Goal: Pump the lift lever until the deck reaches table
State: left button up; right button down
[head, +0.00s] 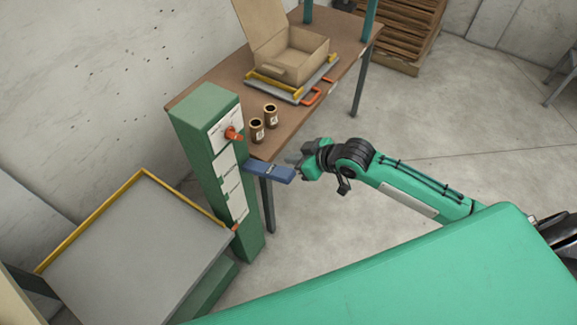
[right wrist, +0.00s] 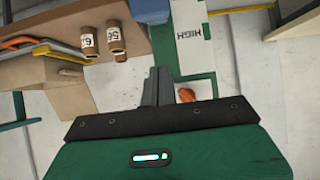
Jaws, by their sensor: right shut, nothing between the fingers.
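The green lift column (head: 205,150) stands at the table's near corner, with a white scale panel (head: 229,180) on its face. A blue lever (head: 268,173) sticks out from it to the right; a blue piece also shows at the top of the right wrist view (right wrist: 151,10). The grey deck (head: 140,245) with a yellow rim sits lower than the table (head: 215,90). My right gripper (head: 294,161) is shut and empty, close to the lever's outer end; I cannot tell if they touch. Its fingers (right wrist: 157,85) show in the right wrist view. My left gripper is out of view.
An orange knob (head: 234,134) sticks out from the column's upper panel. Open floor (head: 430,130) lies to the right.

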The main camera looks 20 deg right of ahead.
aim_at(288, 174)
jog(key=p+x, duration=0.1)
jog(key=x, duration=0.3)
jog(key=shift+f, duration=0.25)
jog(key=shift+s+d+f+p, duration=0.15)
jog(key=shift+s+f+p, duration=0.05)
jog(key=shift+f, duration=0.35)
jog(key=shift+s+d+f+p, duration=0.15)
jog(key=shift+s+f+p, duration=0.05)
jog(key=shift+f, duration=0.35)
jog(key=shift+s+d+f, duration=0.15)
jog(key=shift+s+f, duration=0.05)
jog(key=shift+f, duration=0.45)
